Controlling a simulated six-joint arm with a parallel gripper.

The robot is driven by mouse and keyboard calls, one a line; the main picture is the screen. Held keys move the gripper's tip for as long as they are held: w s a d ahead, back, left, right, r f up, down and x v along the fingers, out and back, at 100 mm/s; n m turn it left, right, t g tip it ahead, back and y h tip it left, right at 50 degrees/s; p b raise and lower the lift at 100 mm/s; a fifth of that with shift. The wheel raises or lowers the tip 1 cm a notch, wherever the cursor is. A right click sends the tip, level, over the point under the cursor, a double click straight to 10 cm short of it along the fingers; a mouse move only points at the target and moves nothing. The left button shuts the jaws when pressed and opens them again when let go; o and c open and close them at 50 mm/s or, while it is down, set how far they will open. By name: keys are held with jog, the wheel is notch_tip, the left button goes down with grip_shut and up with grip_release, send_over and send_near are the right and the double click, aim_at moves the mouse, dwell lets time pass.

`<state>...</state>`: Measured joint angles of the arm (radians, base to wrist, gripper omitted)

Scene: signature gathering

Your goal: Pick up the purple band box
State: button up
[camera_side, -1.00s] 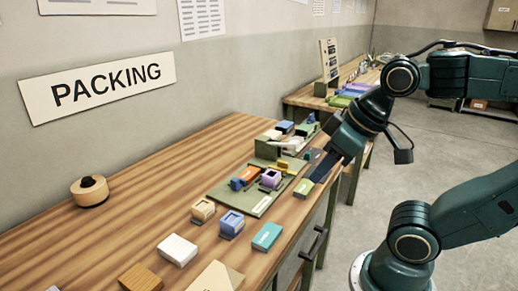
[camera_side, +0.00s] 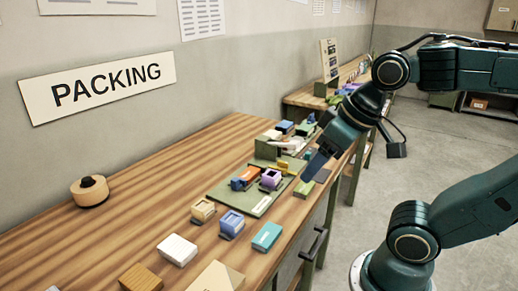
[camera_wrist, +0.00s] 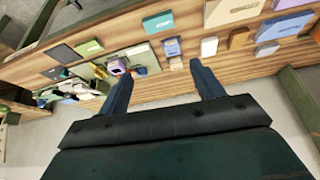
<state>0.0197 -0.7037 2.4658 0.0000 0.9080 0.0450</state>
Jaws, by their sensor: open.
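A purple box with a pale top (camera_side: 271,178), which looks like the purple band box, sits on a green mat (camera_side: 262,207) on the wooden table. A purple piece, likely the same box, shows in the wrist view (camera_wrist: 118,67) near the left fingertip. My gripper (camera_side: 312,174) is above the table's front edge, right of the purple box and apart from it. In the wrist view my gripper (camera_wrist: 165,78) has its two fingers spread, with nothing held between them.
An orange and blue piece (camera_side: 248,174) lies close beside the purple box. A blue-violet box (camera_side: 231,223), a tan box (camera_side: 203,210) and a teal box (camera_side: 267,237) stand nearer the camera. A green upright holder (camera_side: 268,149) is behind. The table's left part is mostly clear.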

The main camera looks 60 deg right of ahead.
jog(key=w+d+r+m+g, duration=0.1)
jog(key=w+d+r+m, duration=0.15)
jog(key=w+m, duration=0.35)
jog(key=m+g, duration=0.4)
jog(key=m, duration=0.7)
send_over(273, 172)
notch_tip(273, 172, down, 10)
jog(key=f, duration=0.7)
jog(key=shift+s+a+f, duration=0.1)
jog(key=shift+a+f, duration=0.1)
jog(key=shift+f, duration=0.6)
jog(key=shift+f, duration=0.1)
jog(key=shift+d+f, duration=0.2)
jog(key=shift+f, duration=2.3)
jog(key=shift+c, duration=0.3)
